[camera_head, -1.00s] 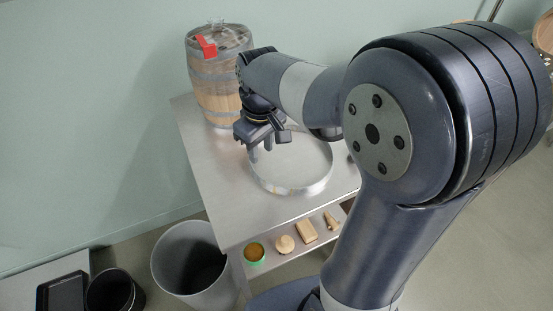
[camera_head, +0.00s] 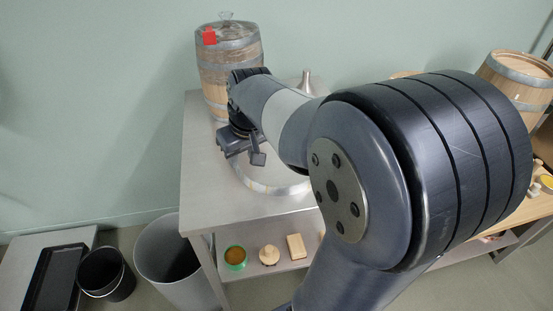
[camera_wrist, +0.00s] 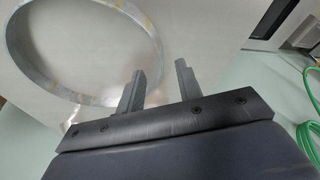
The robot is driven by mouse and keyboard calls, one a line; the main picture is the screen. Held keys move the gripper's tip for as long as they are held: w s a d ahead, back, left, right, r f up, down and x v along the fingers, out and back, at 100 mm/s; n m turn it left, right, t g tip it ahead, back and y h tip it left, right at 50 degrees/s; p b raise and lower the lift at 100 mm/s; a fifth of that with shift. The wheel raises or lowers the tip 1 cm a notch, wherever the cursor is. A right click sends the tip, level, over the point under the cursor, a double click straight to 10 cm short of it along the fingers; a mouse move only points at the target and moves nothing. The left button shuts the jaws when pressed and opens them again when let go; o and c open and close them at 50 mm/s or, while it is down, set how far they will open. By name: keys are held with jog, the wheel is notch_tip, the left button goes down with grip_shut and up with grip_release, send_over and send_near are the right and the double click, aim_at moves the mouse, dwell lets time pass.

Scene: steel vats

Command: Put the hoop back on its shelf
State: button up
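The hoop (camera_head: 268,189) is a thin pale metal ring lying flat on the steel table top (camera_head: 205,178). My arm hides its right side in the head view. In the wrist view the hoop (camera_wrist: 92,99) fills the upper left, with brownish marks on its band. My gripper (camera_head: 243,152) is over the hoop's left part in the head view. I cannot tell the fingers' exact height above the table.
A wooden barrel (camera_head: 232,72) with a red tag stands at the table's back left. A grey bin (camera_head: 160,228) stands at left. Another barrel (camera_head: 522,80) is at right. A green hose (camera_wrist: 308,142) shows in the wrist view.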

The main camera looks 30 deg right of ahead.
aim_at(241, 172)
jog(key=shift+x, duration=3.55)
jog(key=shift+s, duration=0.2)
jog(key=shift+c, duration=0.4)
grip_shut()
